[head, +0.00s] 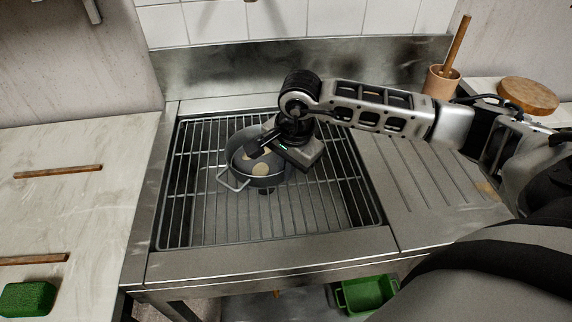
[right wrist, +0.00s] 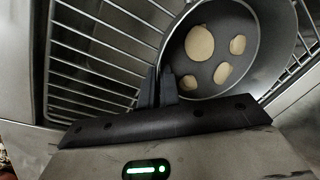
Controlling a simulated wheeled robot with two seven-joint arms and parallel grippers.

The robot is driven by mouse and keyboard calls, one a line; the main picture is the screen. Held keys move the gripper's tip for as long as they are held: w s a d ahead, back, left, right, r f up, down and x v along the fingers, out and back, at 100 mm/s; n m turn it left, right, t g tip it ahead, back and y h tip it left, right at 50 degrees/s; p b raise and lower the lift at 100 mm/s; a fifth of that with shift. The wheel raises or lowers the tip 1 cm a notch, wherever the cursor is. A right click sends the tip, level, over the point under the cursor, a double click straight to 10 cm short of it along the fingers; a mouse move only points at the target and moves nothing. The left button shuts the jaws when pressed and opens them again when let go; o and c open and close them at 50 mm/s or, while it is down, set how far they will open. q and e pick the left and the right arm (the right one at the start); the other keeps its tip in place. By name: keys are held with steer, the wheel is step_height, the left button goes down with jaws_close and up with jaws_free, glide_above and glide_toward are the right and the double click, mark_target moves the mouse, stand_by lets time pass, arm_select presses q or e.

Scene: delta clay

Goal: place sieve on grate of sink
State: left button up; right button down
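The sieve (head: 268,181) is a dark round pan-like vessel with a wire handle at its left front. It is over the middle-left of the grate (head: 300,215), a wire rack across the sink; I cannot tell if it rests on the wires. In the right wrist view the sieve (right wrist: 212,58) holds several flat beige pieces. My right gripper (head: 258,150) reaches in from the right over the sieve. Its fingers (right wrist: 163,86) are close together at the sieve's rim, with the rim seemingly pinched between them. My left gripper is not in view.
A ribbed metal drainboard (head: 425,195) lies right of the sink. A wooden cup with a pestle (head: 441,82) and a round wooden board (head: 528,95) stand at the back right. A marble counter (head: 70,215) is at left with a green sponge (head: 27,299). A green crate (head: 367,294) is below.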

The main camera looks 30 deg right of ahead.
steer(key=shift+f, duration=0.15)
steer(key=shift+f, duration=0.1)
steer(key=c, duration=1.6)
jaws_free()
steer(key=shift+c, duration=0.2)
